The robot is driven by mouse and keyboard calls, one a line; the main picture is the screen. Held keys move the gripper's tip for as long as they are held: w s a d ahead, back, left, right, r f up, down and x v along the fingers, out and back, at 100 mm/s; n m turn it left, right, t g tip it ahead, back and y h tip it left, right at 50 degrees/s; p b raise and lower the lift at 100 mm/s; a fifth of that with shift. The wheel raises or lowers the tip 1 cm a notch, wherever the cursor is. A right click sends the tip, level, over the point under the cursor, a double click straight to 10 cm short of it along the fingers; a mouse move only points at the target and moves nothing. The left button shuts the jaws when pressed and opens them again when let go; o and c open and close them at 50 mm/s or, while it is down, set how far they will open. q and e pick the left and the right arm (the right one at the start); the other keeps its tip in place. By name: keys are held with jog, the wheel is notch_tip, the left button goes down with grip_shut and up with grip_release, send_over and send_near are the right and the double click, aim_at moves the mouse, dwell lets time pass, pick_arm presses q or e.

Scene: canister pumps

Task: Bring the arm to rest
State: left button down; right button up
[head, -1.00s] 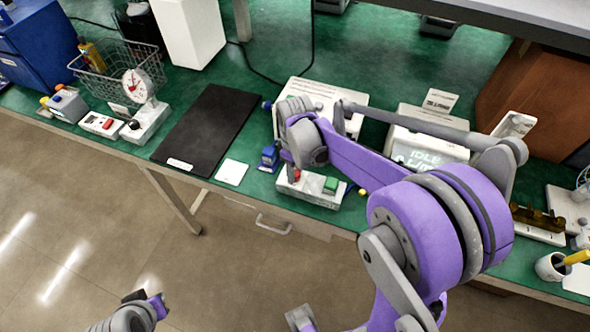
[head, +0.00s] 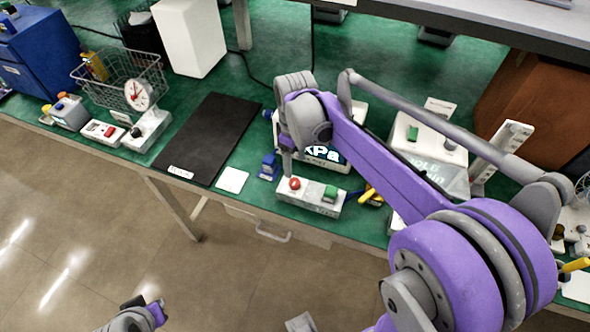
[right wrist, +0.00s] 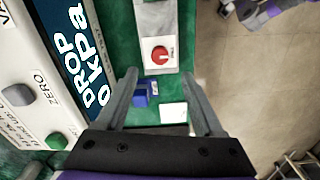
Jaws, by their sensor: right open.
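My right arm reaches across the bench from the right in the head view. The red button (right wrist: 160,55) lies beyond the tips. My left gripper (head: 150,308) is low at the left; its jaws are unclear.
A gauge with a "kPa" display (head: 325,155) stands behind my right gripper, partly hidden. A black mat (head: 209,138), a wire basket (head: 118,77) and a dial gauge (head: 139,95) are to the left. The floor before the bench is clear.

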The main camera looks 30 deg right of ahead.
jog(key=shift+r, duration=1.1)
